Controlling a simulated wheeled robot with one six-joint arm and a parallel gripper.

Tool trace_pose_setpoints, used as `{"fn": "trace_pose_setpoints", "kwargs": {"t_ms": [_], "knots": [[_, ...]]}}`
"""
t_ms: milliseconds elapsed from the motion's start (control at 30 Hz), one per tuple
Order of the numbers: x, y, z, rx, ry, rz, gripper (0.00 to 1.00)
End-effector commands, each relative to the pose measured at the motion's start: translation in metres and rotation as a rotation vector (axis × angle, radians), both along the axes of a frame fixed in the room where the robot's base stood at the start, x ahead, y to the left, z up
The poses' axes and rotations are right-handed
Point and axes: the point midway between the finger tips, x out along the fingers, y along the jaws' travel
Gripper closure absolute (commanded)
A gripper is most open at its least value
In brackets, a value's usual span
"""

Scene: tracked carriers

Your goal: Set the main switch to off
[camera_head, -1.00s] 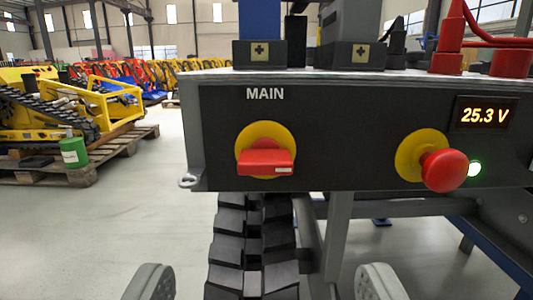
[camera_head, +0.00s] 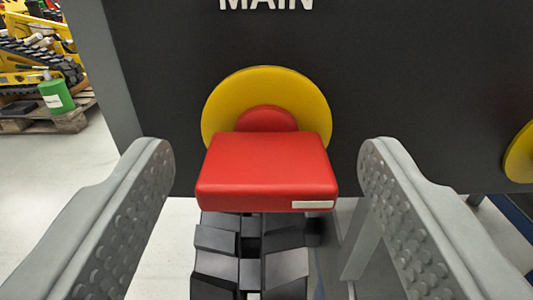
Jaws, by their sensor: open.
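The main switch (camera_head: 266,172) is a red knob with a wide, horizontal block handle on a round yellow plate (camera_head: 230,95). It sits on a dark panel (camera_head: 400,80) below white MAIN lettering. A small white mark lies at the lower right of the handle's front edge. My gripper (camera_head: 268,165) is open, with one grey studded finger on the left of the handle and one on the right. Both fingers stand apart from the handle, with a gap on each side. No contact shows.
Part of another yellow plate (camera_head: 522,155) shows at the right edge. A black rubber track (camera_head: 250,255) runs below the panel. A green container (camera_head: 57,96) stands on a pallet at the far left. Pale floor lies open at the left.

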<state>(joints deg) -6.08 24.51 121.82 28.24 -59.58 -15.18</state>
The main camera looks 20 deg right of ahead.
Motion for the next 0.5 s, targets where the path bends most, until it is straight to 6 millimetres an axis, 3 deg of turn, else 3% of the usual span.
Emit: {"fn": "trace_pose_setpoints", "kwargs": {"t_ms": [167,400,500], "knots": [[0.0001,0.0,0.0,0.0,0.0,0.0,0.36],[0.0,0.0,0.0001,0.0,0.0,0.0,0.8],[-0.0001,0.0,0.0001,-0.001,0.0,0.0,0.81]]}}
